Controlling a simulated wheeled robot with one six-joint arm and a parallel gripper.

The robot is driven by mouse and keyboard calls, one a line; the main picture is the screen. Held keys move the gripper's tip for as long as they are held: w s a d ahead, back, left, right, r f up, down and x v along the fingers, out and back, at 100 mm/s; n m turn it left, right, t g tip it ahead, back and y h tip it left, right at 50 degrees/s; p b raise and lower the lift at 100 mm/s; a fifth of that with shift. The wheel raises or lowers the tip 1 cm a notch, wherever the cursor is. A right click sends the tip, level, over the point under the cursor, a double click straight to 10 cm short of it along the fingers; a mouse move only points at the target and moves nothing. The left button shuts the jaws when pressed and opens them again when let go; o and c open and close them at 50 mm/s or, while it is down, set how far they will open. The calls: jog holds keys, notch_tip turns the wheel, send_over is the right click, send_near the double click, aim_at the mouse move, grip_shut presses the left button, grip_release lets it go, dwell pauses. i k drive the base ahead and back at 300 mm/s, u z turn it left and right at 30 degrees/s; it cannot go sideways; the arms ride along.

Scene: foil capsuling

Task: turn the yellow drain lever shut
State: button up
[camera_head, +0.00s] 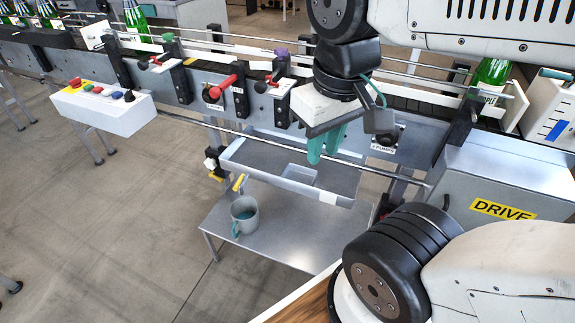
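A small yellow lever (239,182) stands tilted just below the left end of the long grey drip tray (262,187). A second short yellow piece (216,177) shows to its left, below a black bracket; I cannot tell whether it is part of the same fitting. A grey mug (245,214) with bluish contents stands on the lower shelf, below the lever. My gripper (323,156) points down over the tray, to the right of and above the lever. Its two teal fingers look slightly apart, with nothing between them. It is not touching the lever.
The conveyor rail (225,85) with red, black and purple knobs runs behind the tray. A white button box (103,104) juts out at left. A grey DRIVE box (500,190) stands at right. The lower shelf (285,235) is bare right of the mug.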

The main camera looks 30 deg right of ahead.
aim_at(243, 177)
jog(key=k, duration=0.5)
jog(key=u, duration=1.75)
jog(key=i, duration=1.15)
jog(key=z, duration=1.9)
